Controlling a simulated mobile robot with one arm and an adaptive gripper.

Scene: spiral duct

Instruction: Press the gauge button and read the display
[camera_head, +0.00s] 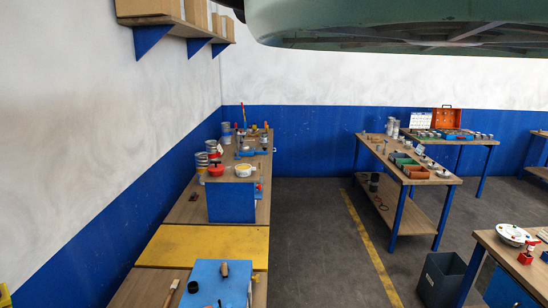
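I cannot pick out a gauge button or a readable display for certain at this distance. A white round device with a dial-like top (512,235) lies on the wooden table at the lower right. A smaller white round thing (243,170) stands on the raised blue-sided block on the left bench, beside a red-topped item (216,169). I cannot tell whether either is the gauge. No lit digits show. My gripper is not in view.
The left bench has a yellow panel (205,246) and a blue board (216,284) in front. A table with bins (447,181) stands at centre right. A dark bin (441,278) is on the floor. The grey floor (320,245) between is clear. A wall shelf (180,24) hangs upper left.

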